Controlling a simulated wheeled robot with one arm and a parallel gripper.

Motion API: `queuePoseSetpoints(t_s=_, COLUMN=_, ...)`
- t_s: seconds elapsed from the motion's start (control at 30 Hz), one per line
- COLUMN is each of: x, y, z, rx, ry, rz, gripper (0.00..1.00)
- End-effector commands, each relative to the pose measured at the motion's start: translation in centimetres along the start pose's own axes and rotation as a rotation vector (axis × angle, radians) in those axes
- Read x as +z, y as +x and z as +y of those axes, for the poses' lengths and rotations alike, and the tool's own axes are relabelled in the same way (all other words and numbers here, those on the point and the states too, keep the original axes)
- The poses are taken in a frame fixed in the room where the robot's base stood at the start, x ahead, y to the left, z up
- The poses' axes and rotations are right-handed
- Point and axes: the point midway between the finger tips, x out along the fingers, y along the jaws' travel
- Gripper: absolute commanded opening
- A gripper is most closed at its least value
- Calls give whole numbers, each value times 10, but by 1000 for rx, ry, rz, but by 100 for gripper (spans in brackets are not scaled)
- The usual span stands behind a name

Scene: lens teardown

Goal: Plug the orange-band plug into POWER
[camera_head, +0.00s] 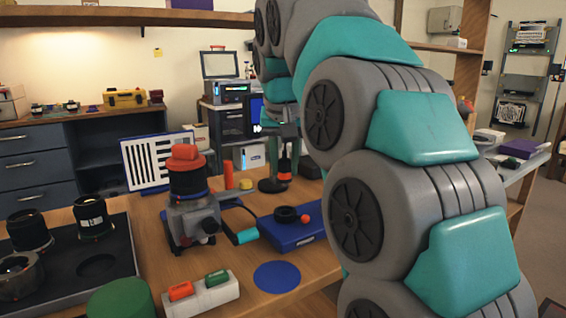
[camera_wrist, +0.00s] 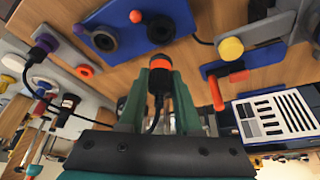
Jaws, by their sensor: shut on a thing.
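My gripper (camera_wrist: 159,84) is shut on the orange-band plug (camera_wrist: 159,72), a dark plug with an orange ring, between its green fingers in the wrist view. A dark cable trails from the plug back toward the wrist. In the head view the plug (camera_head: 284,166) hangs upright above the table, behind the blue box. A blue box (camera_head: 290,236) with a dark ring and a red ball lies on the table; a similar blue block (camera_wrist: 125,45) with dark round parts shows ahead of the plug in the wrist view. I cannot read a POWER label anywhere.
A clamped lens assembly (camera_head: 190,205) with a teal-handled crank stands left of the blue box. A black tray (camera_head: 115,262) holds lenses at the left. A block with orange and green buttons (camera_head: 200,295) is at the front. A striped chart (camera_head: 158,162) stands behind.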

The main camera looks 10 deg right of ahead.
Motion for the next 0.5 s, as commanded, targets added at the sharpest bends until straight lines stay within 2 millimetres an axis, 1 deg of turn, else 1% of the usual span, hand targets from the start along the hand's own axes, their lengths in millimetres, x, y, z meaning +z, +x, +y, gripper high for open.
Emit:
queuePoseSetpoints(t_s=0.27, x=6, y=15, z=0, rx=0, ry=0, rz=-1, gripper=0)
queuePoseSetpoints(t_s=0.5, x=14, y=34, z=0, rx=0, ry=0, rz=2, gripper=0)
